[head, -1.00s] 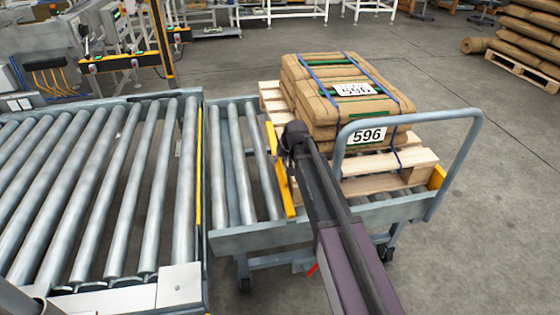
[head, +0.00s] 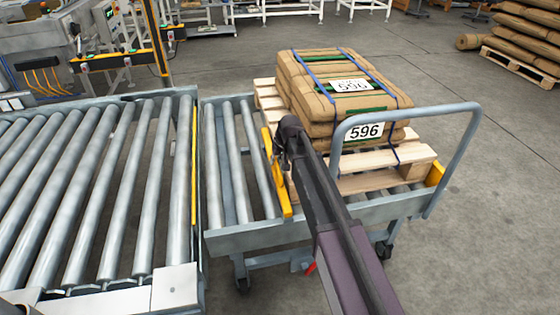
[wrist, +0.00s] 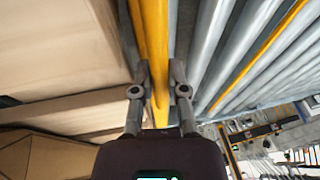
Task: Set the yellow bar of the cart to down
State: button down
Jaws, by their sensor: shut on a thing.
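The yellow bar (head: 277,180) of the cart stands up across the cart's roller bed, along the left side of the pallet. The cart (head: 260,236) has a grey frame, rollers and a looped handle at the right.
A wooden pallet (head: 385,164) with strapped brown sacks (head: 335,85) labelled 596 rests on the cart, right of the bar. A roller conveyor (head: 100,190) adjoins the cart's left. Bare rollers (head: 240,165) lie between. Open floor extends to the right.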

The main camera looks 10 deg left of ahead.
jog(key=c, duration=0.6)
grip_release()
jog(key=shift+c, duration=0.2)
jog(key=shift+r, duration=0.1)
jog(key=c, duration=0.6)
jog(key=shift+r+p, duration=0.2)
jog(key=shift+p, duration=0.15)
grip_shut()
notch_tip(320, 180, up, 5)
jog(key=p, duration=0.4)
jog(key=shift+f, duration=0.2)
jog(key=shift+s+f, duration=0.1)
